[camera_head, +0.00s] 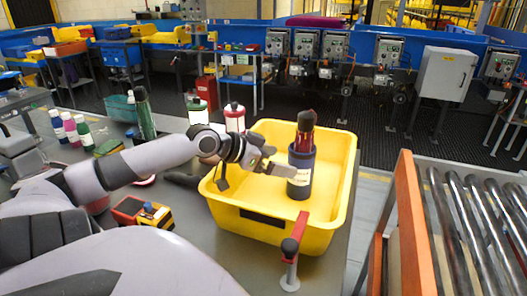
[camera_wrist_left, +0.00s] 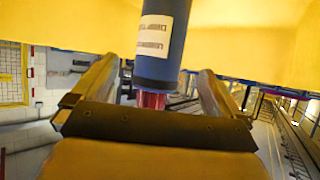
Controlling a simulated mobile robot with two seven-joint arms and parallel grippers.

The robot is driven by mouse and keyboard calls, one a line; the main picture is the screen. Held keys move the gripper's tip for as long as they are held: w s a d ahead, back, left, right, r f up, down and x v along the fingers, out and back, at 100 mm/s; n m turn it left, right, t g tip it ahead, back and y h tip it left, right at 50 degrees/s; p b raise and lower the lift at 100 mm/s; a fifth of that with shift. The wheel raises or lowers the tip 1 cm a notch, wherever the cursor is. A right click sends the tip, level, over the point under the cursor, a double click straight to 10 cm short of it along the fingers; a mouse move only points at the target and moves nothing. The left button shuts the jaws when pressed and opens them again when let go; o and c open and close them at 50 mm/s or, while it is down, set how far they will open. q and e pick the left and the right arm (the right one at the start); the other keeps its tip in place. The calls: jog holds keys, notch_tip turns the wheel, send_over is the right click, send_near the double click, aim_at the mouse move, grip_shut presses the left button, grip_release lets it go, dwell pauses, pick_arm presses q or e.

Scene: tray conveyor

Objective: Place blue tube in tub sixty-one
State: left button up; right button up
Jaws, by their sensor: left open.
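The blue tube (camera_head: 301,172) is dark blue with a white label, a red upper part and a dark cap. It stands upright inside the yellow tub (camera_head: 228,209), and seems to rest on its floor. The tub has a dark plate on its front, with no readable number. My left gripper (camera_head: 276,167) reaches over the tub's left side, right beside the tube. In the left wrist view, the tube (camera_wrist_left: 163,40) shows between and beyond the spread fingers (camera_wrist_left: 155,85); contact cannot be told. My right gripper is not in view.
Several bottles (camera_head: 75,127) stand on the grey table at the left. A red and yellow box with a blue button (camera_head: 146,214) lies left of the tub. A red bar with a dark knob (camera_head: 291,247) stands at its front. A roller conveyor (camera_head: 465,220) is at the right.

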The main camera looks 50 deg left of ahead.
pick_arm(q)
jog(key=shift+p+v, duration=0.3)
jog(key=shift+v, duration=1.6)
